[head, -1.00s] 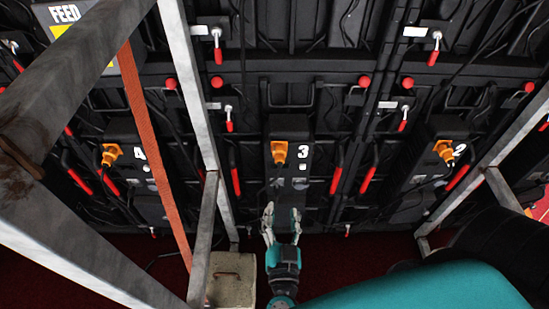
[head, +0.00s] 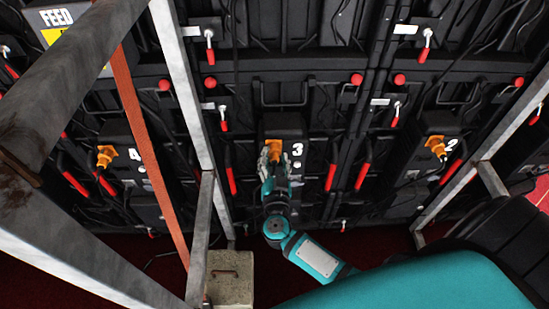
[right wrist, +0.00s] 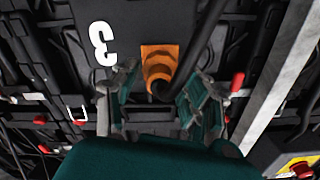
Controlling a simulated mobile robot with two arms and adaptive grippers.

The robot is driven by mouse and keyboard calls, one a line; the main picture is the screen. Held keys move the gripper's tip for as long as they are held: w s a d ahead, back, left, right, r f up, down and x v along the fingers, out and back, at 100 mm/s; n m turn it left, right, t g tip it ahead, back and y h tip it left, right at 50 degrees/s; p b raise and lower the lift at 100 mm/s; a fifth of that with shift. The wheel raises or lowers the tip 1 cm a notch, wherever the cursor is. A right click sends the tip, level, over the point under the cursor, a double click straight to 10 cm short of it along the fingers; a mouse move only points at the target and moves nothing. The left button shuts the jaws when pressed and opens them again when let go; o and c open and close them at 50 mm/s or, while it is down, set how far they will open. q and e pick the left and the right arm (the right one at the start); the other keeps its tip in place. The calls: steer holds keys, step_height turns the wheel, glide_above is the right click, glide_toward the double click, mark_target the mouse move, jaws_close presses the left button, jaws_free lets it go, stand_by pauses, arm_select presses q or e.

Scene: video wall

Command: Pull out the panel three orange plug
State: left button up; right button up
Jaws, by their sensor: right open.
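Panel three (head: 297,128) is a black box marked with a white 3. Its orange plug (head: 274,146) sits at the top of the box, partly covered by my gripper in the head view. My right gripper (head: 270,152) is at the plug, its fingers open. In the right wrist view the orange plug (right wrist: 158,62) and its dark cable end show between the two spread fingers of the right gripper (right wrist: 155,88), with the number to the left. I cannot tell whether a finger touches the plug. My left gripper is not in view.
Panel four's orange plug (head: 106,155) is to the left and panel two's (head: 436,146) to the right. Metal struts (head: 183,95) and an orange strap (head: 140,140) cross the left side. A concrete block (head: 230,278) stands at the bottom. Red-handled latches flank panel three.

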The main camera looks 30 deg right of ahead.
steer(key=shift+w, duration=0.1)
steer(key=shift+c, duration=0.3)
jaws_close()
steer(key=shift+s+a+r+p, duration=0.2)
steer(key=shift+s+p, duration=0.3)
steer(key=shift+p, duration=0.3)
steer(key=shift+s+a+f, duration=0.1)
steer(key=shift+s+a, duration=0.05)
steer(key=shift+s, duration=0.1)
steer(key=shift+f, duration=0.25)
steer(key=shift+o, duration=0.3)
jaws_free()
steer(key=shift+s, duration=0.1)
steer(key=shift+r, duration=0.15)
steer(key=shift+s+a, duration=0.1)
